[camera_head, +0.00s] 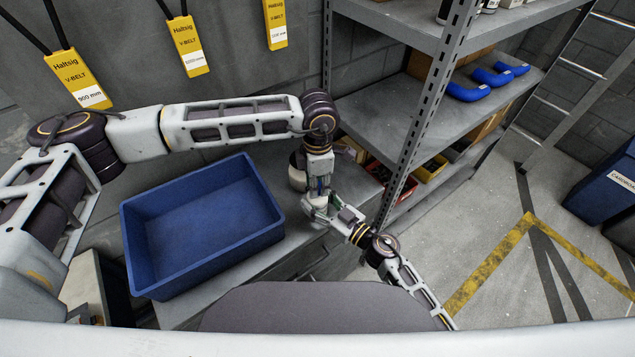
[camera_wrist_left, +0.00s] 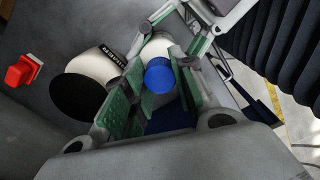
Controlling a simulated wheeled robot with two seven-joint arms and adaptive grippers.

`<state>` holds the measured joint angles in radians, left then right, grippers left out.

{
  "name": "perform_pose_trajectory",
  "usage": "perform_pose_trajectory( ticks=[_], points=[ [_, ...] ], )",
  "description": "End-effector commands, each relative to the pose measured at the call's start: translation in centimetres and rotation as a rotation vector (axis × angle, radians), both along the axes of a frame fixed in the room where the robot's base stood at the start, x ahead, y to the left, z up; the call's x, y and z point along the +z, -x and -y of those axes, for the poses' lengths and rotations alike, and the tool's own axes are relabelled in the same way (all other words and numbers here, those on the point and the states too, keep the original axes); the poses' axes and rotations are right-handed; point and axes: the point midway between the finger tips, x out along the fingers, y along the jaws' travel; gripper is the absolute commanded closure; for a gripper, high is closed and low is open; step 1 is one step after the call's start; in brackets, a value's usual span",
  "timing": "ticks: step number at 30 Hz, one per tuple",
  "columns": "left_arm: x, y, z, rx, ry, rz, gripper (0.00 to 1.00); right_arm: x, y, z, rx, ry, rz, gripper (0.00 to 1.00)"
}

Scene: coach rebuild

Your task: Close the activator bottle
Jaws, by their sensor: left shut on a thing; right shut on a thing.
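The activator bottle is a small white bottle (camera_wrist_left: 157,48) in the left wrist view, with a blue cap (camera_wrist_left: 158,76) facing the camera. My left gripper (camera_wrist_left: 161,72) has its green-padded fingers on both sides of the cap, shut on it; the exact contact is partly hidden. My right gripper (camera_head: 342,217) comes in from the right side and is shut on the bottle, just beside my left gripper (camera_head: 320,209) in the head view. The bottle is mostly hidden by the grippers there. Cap and bottle are in line, but I cannot tell how tightly they meet.
An empty blue bin (camera_head: 205,225) stands on the grey bench left of the grippers. A white can (camera_head: 297,178) stands close behind my left gripper. A red object (camera_wrist_left: 22,71) shows in the wrist view. A metal shelf (camera_head: 425,95) with blue hoses (camera_head: 492,76) rises at right.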

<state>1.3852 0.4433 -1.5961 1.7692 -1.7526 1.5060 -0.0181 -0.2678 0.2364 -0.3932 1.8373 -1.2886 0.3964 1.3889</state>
Motion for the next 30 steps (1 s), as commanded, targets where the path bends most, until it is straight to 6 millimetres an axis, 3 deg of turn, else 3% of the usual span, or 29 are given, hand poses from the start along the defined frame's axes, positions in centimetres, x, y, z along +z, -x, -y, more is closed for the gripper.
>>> perform_pose_trajectory(
  ticks=[24,29,30],
  points=[
    [-0.04,-0.07,-0.09,-0.664,0.001,-0.002,1.0,-0.07,-0.01,0.06,-0.001,0.001,-0.001,1.0],
    [-0.05,-0.07,-0.09,-0.67,0.001,-0.002,1.0,-0.07,-0.01,0.06,-0.001,0.001,-0.001,1.0],
    [-0.04,-0.07,-0.09,-0.67,0.001,-0.002,0.7,-0.07,0.0,0.07,-0.001,0.001,-0.001,1.0]
  ],
)
